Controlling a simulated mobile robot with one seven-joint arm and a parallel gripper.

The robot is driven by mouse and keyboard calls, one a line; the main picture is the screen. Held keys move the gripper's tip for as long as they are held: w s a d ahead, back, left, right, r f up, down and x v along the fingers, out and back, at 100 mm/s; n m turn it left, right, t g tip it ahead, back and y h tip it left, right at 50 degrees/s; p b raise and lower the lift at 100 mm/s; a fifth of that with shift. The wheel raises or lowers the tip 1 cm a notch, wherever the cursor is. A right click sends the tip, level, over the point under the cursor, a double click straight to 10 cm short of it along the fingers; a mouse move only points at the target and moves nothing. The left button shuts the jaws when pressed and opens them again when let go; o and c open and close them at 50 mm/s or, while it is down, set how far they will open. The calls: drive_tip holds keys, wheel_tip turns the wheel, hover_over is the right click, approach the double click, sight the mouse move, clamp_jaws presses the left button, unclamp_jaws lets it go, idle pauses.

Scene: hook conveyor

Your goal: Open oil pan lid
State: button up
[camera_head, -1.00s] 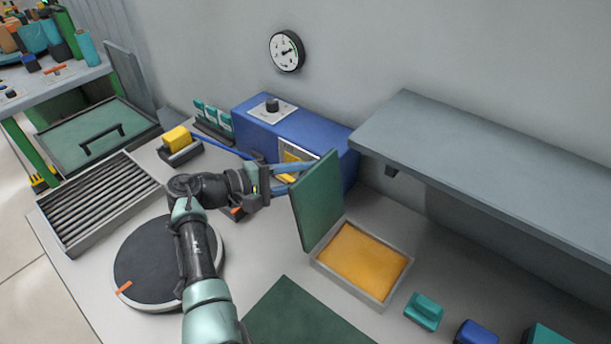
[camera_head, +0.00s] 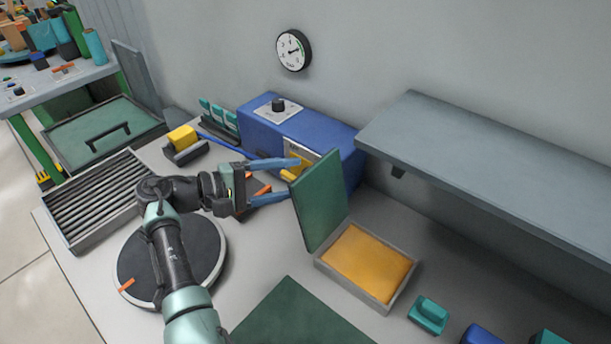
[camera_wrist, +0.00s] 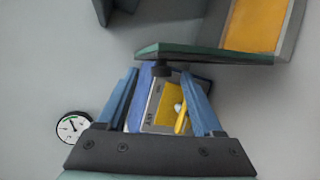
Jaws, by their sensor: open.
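The oil pan (camera_head: 383,304) is a shallow grey tray with orange oil (camera_head: 366,262) inside, on the bench right of centre. Its green lid (camera_head: 320,201) stands raised, nearly upright, along the pan's left side, leaving the oil uncovered. In the wrist view the lid (camera_wrist: 205,53) shows nearly edge-on, with part of the orange oil (camera_wrist: 256,25) beyond it. My gripper (camera_head: 290,180) is open and empty, with its blue fingers just left of the lid. In the wrist view the gripper (camera_wrist: 158,75) has its fingers spread, apparently apart from the lid.
A blue box (camera_head: 262,130) with a knob and yellow part stands behind my gripper. A grey shelf (camera_head: 480,165) overhangs the bench at right. A black round plate (camera_head: 205,255), roller tray (camera_head: 95,205) and teal block (camera_head: 428,315) are nearby.

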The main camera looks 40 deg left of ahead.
drive_tip(key=b+v, duration=0.1)
drive_tip(key=v, duration=0.6)
drive_tip(key=shift+s, duration=0.3)
drive_tip(key=shift+a, duration=0.15)
